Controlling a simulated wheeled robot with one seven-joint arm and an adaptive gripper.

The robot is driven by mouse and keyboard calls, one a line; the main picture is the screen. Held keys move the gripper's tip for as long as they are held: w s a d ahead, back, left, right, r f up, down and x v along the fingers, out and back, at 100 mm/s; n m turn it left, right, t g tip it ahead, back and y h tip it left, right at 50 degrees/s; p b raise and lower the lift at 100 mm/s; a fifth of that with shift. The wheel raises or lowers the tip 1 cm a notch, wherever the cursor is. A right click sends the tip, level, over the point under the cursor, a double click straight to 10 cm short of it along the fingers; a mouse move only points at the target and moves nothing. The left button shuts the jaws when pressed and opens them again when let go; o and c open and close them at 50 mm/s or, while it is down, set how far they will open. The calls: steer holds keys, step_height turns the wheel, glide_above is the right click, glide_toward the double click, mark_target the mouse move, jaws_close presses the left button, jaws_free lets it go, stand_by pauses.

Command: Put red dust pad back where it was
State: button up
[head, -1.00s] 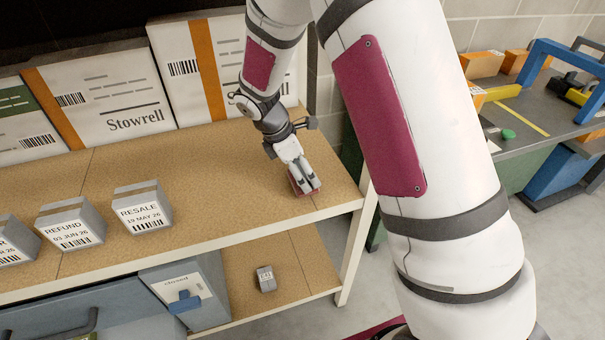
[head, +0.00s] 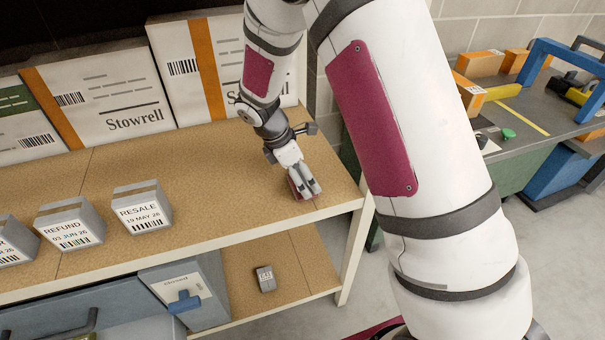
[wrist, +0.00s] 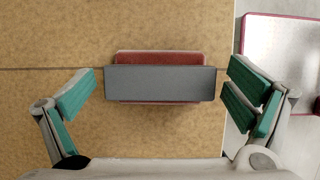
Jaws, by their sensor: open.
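The red dust pad (wrist: 160,58) lies on the upper shelf near its right end. In the wrist view a grey block-like top (wrist: 160,83) covers most of it, with red showing along its far and near edges. My gripper (wrist: 168,95) is open, with one green-padded finger on each side of the pad and clear gaps to both. In the head view my gripper (head: 308,193) is low over the shelf and hides most of the pad (head: 294,190).
The brown shelf board (head: 220,170) is bare left of my gripper, up to the grey RESALE box (head: 142,208) and REFUND box (head: 70,227). White Stowrell cartons (head: 105,100) stand along the back. A small grey box (head: 265,279) sits on the lower shelf.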

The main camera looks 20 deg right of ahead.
mark_target(292, 186)
steer(key=v, duration=0.7)
steer(key=shift+r, duration=0.1)
steer(key=s+d+r+m+y, duration=0.2)
steer(key=s+d+r+m, duration=0.2)
steer(key=s+r+m, duration=0.8)
steer(key=s+r+m+t+y, duration=0.1)
steer(key=s+r+m, duration=0.1)
steer(key=s, duration=0.8)
steer(key=s+a+r+m+t+y, duration=0.1)
steer(key=s+r+m, duration=0.2)
steer(key=s, duration=0.7)
steer(key=shift+r+m+t+y, duration=0.2)
steer(key=shift+m+t+y, duration=0.1)
steer(key=shift+m, duration=0.2)
